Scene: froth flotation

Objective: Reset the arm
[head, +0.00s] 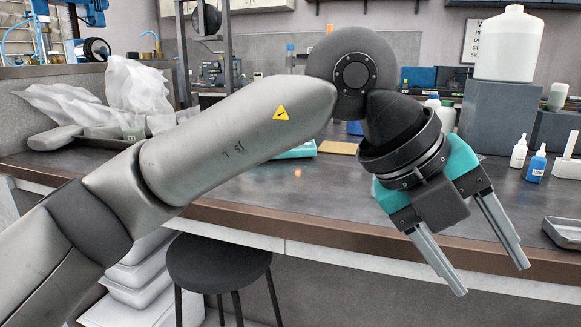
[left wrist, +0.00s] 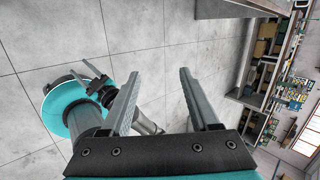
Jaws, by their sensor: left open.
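My left gripper (head: 494,279) hangs at the end of my left arm at the right of the head view, in front of the bench's front edge. Its two grey fingers are apart with nothing between them, pointing down and to the right. In the left wrist view the same open fingers (left wrist: 158,75) frame only bare grey floor. Parts of my own body in teal and dark grey show at the left of that view. Thin prongs there may belong to my right gripper, too small to read.
The dark bench (head: 255,190) runs behind my arm. On it stand a white jug (head: 508,45) on a grey block, small bottles (head: 536,165), a metal tray (head: 563,232) and plastic bags (head: 135,88). A round stool (head: 218,262) stands below. The floor (left wrist: 155,25) looks clear.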

